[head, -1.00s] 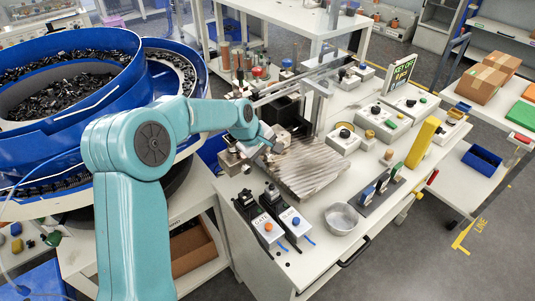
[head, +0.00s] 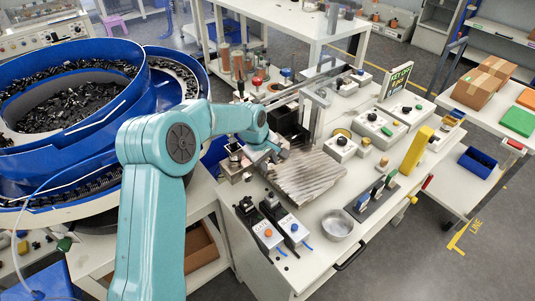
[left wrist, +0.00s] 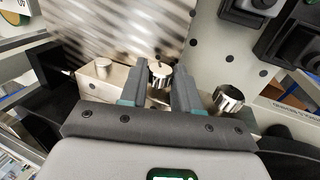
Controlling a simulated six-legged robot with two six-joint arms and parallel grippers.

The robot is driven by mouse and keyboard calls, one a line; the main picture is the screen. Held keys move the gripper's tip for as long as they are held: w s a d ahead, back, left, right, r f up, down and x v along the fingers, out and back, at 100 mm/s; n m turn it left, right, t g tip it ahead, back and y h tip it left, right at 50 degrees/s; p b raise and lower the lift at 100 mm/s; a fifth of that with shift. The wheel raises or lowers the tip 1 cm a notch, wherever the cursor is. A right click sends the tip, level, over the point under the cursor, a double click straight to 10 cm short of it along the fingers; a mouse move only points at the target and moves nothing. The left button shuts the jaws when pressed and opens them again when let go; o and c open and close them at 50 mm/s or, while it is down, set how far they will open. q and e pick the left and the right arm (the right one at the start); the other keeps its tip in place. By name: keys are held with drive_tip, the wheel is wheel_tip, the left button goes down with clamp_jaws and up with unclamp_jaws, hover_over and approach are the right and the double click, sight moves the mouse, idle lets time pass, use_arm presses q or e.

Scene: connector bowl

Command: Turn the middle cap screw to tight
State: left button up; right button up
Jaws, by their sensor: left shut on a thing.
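The middle cap screw (left wrist: 160,72) is a round metal knob, seen between the fingers of my left gripper (left wrist: 161,84) in the left wrist view. The fingers are shut on it from both sides. Another metal cap screw (left wrist: 103,66) stands to its left, and a larger shiny one (left wrist: 229,98) to its right. In the head view my left gripper (head: 274,150) is at the bowl-side edge of the ridged metal plate (head: 310,179). The screw is too small and covered to make out there. My right gripper is not in view.
The blue bowl feeder (head: 60,95) full of black parts stands close on the left. Two switch boxes (head: 268,234) and a metal dish (head: 338,221) are at the bench front. A yellow block (head: 416,150) and control boxes stand to the right.

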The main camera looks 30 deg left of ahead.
use_arm(q)
drive_tip(key=g+p, duration=0.2)
drive_tip(key=p, duration=0.2)
drive_tip(key=shift+w+d+r+g+y, duration=0.1)
drive_tip(key=shift+w+r+g+y, duration=0.2)
drive_tip(key=shift+g+y, duration=0.1)
drive_tip(key=shift+w+f+g+y+p, duration=0.2)
drive_tip(key=shift+g+y+p, duration=0.2)
drive_tip(key=shift+g+p, duration=0.6)
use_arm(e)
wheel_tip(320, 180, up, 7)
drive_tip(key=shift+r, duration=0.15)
use_arm(q)
drive_tip(key=o, duration=1)
drive_tip(key=shift+o, duration=0.2)
